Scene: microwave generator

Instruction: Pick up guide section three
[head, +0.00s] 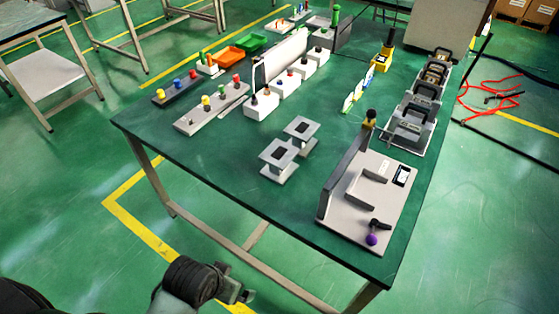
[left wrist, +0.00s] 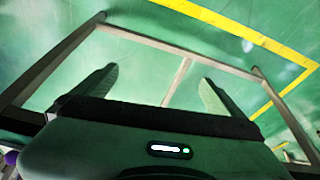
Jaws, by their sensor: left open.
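No label that I can read marks guide section three. Several grey pieces with dark handles (head: 425,100) stand in a row on a light base at the right side of the green table; one of these may be it, but I cannot tell. Two grey spool-shaped blocks with dark tops, a nearer one (head: 279,160) and a farther one (head: 301,132), stand mid-table. My left gripper (head: 236,287) is low in front of the table, clear of it. In the left wrist view it is open and empty (left wrist: 160,88), with floor and table frame beyond. My right gripper is not in view.
A light fixture plate (head: 390,218) with an upright dark panel (head: 345,172) fills the near right corner of the green table (head: 215,158). Grey blocks with coloured knobs (head: 212,110), an orange tray (head: 222,58) and a yellow device (head: 383,58) stand farther back. The table's front left is bare.

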